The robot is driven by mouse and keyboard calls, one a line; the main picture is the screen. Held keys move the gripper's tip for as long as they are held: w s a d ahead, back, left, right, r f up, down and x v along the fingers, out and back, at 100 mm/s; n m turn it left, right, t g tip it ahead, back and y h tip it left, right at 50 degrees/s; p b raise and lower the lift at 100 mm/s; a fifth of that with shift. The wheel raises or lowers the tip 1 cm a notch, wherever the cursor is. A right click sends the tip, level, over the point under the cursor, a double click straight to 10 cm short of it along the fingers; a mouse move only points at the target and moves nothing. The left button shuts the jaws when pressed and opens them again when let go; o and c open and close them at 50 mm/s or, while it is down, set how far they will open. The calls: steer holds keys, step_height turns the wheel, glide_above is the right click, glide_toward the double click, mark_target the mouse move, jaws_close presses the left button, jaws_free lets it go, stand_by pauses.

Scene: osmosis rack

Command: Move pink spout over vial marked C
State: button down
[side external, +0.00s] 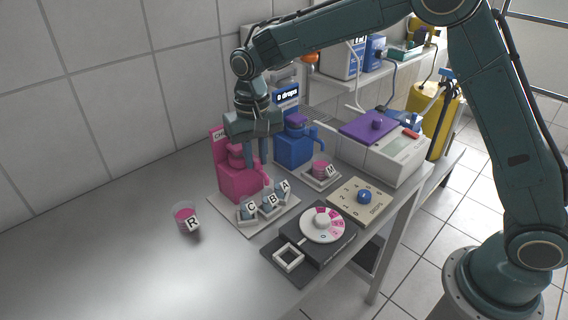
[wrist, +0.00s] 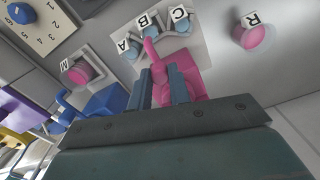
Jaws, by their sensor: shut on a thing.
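The pink dispenser (side external: 236,183) stands on a pale board at the wall. My gripper (side external: 256,165) points down at its upper part; in the wrist view my two fingers (wrist: 172,88) are shut with pink between them, on the pink spout. The blue vials stand in a row: vial C (side external: 246,212), vial B (side external: 266,206) and vial A (side external: 282,193). In the wrist view vial C (wrist: 182,25) is right of the spout tip. The gripped part is partly hidden by my fingers.
A pink cup marked R (side external: 184,213) stands alone on the left. A blue dispenser (side external: 294,146) and cup M (side external: 321,170) are behind. A white dial (side external: 322,225) and a drops panel (side external: 360,201) are at the front right. The left table is mostly clear.

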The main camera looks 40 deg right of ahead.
mark_target(240, 158)
steer(key=shift+a, duration=0.15)
steer(key=shift+w+a+m, duration=0.15)
steer(key=shift+a+m, duration=0.35)
steer(key=shift+m, duration=0.55)
steer(key=shift+w+a+m, duration=0.2)
steer(key=shift+a+m, duration=0.35)
steer(key=shift+m, duration=0.55)
steer(key=shift+w+a+m, duration=0.15)
steer(key=shift+a+m, duration=0.35)
steer(key=shift+m, duration=0.55)
steer(key=c, duration=1.3)
jaws_free()
